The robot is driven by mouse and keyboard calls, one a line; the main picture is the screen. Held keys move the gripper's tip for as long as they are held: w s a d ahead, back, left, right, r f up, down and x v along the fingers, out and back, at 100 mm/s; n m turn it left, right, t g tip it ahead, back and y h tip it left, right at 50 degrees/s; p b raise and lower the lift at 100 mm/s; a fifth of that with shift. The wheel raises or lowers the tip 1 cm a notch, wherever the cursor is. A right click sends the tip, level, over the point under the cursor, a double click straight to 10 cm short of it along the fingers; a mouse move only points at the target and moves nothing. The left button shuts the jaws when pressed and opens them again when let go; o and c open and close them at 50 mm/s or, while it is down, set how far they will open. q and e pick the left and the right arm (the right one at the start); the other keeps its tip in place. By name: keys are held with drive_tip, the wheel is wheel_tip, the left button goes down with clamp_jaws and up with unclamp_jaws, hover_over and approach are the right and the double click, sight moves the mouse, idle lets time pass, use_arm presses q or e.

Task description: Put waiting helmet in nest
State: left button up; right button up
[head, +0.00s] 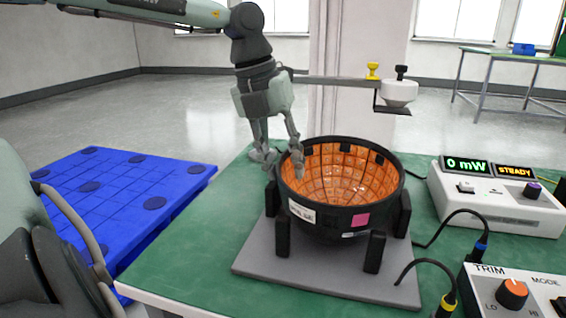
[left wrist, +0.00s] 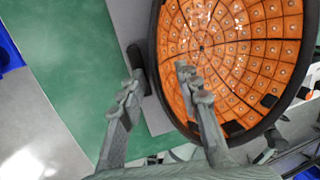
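The helmet (head: 330,226) is a black bowl, open side up, lined with orange tiles; its lining (left wrist: 230,45) fills the right of the left wrist view. It sits among the black posts of the nest, whose grey base plate (head: 262,268) lies on the green table. A white label and a pink tag are on its outside. My left gripper (head: 280,160) is over the helmet's left far rim with its fingers apart. In the left wrist view the gripper (left wrist: 158,78) has one finger outside the rim and one over the lining; contact is unclear. My right gripper is not in view.
A power meter (head: 495,200) reading 0 mW and STEADY and a trim box (head: 520,290) stand right of the nest, with cables on the table. A white cup on a bracket (head: 398,92) hangs behind. A blue pallet (head: 120,200) lies left of the green table (head: 190,262).

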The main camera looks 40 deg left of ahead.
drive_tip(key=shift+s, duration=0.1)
use_arm(q)
drive_tip(key=shift+r, duration=0.25)
drive_tip(key=p+v, duration=0.1)
drive_tip(key=v, duration=1)
drive_tip(key=shift+r, duration=0.4)
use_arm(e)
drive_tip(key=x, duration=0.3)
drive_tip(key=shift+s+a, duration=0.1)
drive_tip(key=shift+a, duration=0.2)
